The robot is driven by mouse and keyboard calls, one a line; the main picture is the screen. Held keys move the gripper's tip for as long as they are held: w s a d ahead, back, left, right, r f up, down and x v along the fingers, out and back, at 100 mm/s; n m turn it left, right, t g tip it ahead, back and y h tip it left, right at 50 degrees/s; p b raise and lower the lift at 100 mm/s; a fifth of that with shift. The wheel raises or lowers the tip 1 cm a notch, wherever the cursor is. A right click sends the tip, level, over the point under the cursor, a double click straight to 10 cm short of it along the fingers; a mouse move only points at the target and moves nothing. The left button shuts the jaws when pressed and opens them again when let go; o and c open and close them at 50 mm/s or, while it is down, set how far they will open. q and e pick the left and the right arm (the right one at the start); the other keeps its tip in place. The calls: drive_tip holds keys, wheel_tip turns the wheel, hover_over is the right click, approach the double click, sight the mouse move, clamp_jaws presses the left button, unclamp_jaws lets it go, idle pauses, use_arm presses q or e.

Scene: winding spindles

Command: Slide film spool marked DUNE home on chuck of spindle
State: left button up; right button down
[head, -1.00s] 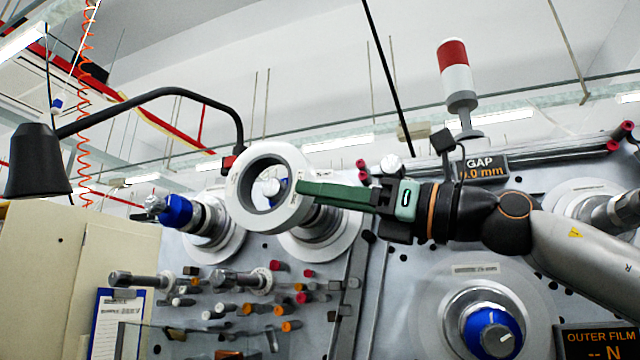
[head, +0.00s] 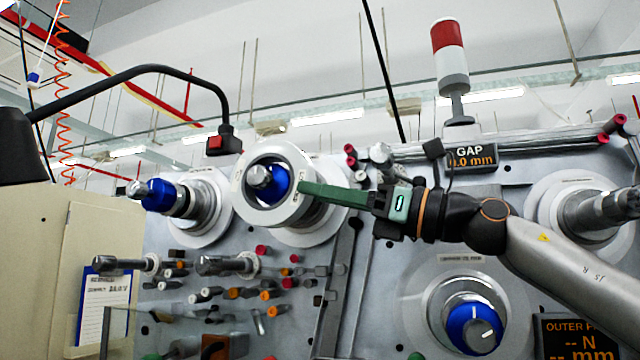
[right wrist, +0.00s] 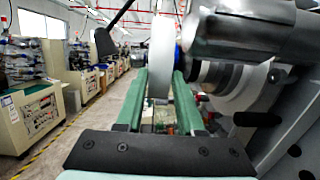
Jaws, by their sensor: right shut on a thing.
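A white ring-shaped film spool (head: 240,192) is in the fingers of my right gripper (head: 312,192), which grips its right side in the head view. Small print shows on its face, too small to read. The spindle's blue chuck (head: 276,184) with its grey end knob shows through the spool's bore. I cannot tell how far the chuck reaches into the bore. In the right wrist view the spool (right wrist: 160,50) stands edge-on between the green fingers, with a sliver of blue chuck beside it on the right. My left gripper is not in view.
Another blue-chucked spindle (head: 165,195) stands to the left, and one (head: 472,326) lower right. A black lamp arm (head: 150,72) hangs at upper left. Several small pegs and rollers fill the panel below. A gap display (head: 476,157) is above my right arm.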

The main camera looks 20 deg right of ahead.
drive_tip(key=shift+w+d+p, duration=0.15)
drive_tip(key=shift+w+d, duration=0.45)
drive_tip(key=shift+w, duration=0.25)
drive_tip(key=shift+w+d+p, duration=0.15)
drive_tip(key=shift+w+d, duration=0.4)
drive_tip(key=shift+w, duration=0.3)
drive_tip(key=c, duration=0.5)
unclamp_jaws()
drive_tip(key=shift+c, duration=0.2)
drive_tip(key=shift+o, duration=0.5)
drive_tip(key=shift+f, duration=0.1)
